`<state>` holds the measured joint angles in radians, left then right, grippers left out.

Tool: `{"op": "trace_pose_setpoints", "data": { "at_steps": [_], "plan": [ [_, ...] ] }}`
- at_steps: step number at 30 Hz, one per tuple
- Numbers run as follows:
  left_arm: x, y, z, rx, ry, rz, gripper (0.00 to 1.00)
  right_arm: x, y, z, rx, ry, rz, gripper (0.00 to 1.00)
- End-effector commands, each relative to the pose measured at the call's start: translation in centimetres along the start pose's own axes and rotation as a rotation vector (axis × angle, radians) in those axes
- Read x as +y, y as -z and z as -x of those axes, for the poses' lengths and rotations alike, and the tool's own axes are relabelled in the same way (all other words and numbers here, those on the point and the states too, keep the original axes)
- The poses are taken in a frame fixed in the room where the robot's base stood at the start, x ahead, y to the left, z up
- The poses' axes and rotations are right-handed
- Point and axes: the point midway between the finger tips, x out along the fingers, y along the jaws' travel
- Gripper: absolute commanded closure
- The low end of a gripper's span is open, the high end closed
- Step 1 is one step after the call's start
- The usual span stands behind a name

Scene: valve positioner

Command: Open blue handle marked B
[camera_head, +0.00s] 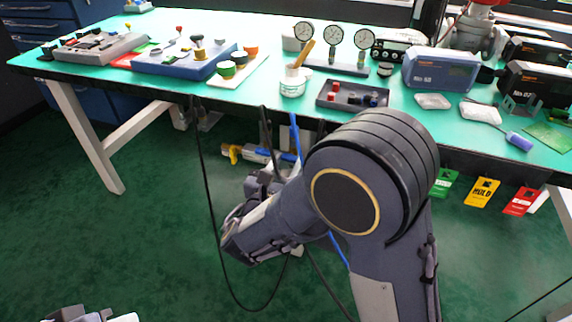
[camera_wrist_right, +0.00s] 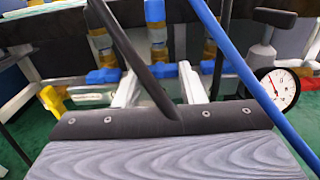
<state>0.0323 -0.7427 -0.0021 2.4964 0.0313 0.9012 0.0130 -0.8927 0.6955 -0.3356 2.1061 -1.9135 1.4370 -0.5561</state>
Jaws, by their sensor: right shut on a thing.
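Under the bench's front edge is a metal pipe run with blue handles and a yellow handle (camera_head: 233,154). In the right wrist view a blue handle (camera_wrist_right: 163,71) lies between the two pale fingers of my right gripper (camera_wrist_right: 158,82), which is shut on it. More blue parts show left and right of the fingers. I cannot read a letter B on any of them. The yellow handle also shows at the left of that view (camera_wrist_right: 52,101). In the head view my right arm covers much of this area. Grey and white parts at the lower left edge may be my left gripper.
A black cable and a blue cable (camera_wrist_right: 240,55) hang in front of the pipes, close to my right gripper. A round gauge (camera_wrist_right: 279,90) is to the right. The green bench top (camera_head: 200,95) above carries trays, gauges and boxes. Tags (camera_head: 482,192) hang from its front.

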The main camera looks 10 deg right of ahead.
Motion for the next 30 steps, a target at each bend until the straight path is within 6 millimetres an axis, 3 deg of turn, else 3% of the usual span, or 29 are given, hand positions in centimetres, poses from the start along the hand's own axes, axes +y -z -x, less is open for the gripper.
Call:
{"op": "trace_pose_setpoints", "data": {
  "at_steps": [11, 30],
  "plan": [
    [-0.6, -0.7, -1.3, 0.0, 0.0, 0.0, 0.79, 0.0, 0.3, 0.0, 0.002, -0.001, -0.164, 0.86],
    [-2.9, -3.2, -6.3, 0.0, 0.0, 0.0, 0.79, -0.1, 0.6, 0.0, 0.001, 0.001, -0.763, 0.86]
  ]
}}
